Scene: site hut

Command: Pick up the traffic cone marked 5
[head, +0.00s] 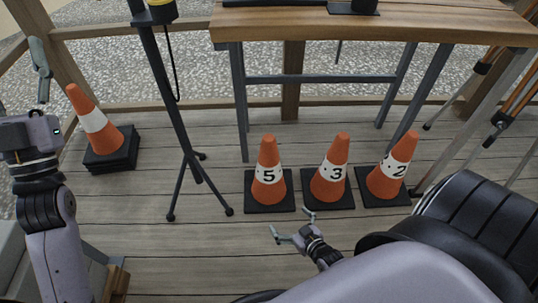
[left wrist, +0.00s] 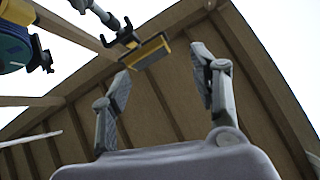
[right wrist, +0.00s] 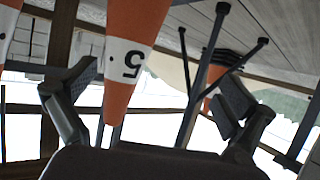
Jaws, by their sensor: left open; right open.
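The cone marked 5 (head: 268,165) is orange with a white band and a black square base. It stands upright on the plank floor, leftmost of three numbered cones. In the right wrist view the cone marked 5 (right wrist: 131,60) appears upside down, beyond and between the fingers. My right gripper (head: 291,227) is open and empty, low in front of this cone and apart from it; its open fingers also show in the right wrist view (right wrist: 155,95). My left gripper (left wrist: 165,85) is open and empty, raised at the left and pointing up toward the roof.
The cone marked 3 (head: 332,170) and the cone marked 2 (head: 393,170) stand close to its right. A black tripod stand (head: 186,150) is at its left. More left, an orange cone (head: 95,120) sits on stacked black bases. A wooden table (head: 380,27) stands behind.

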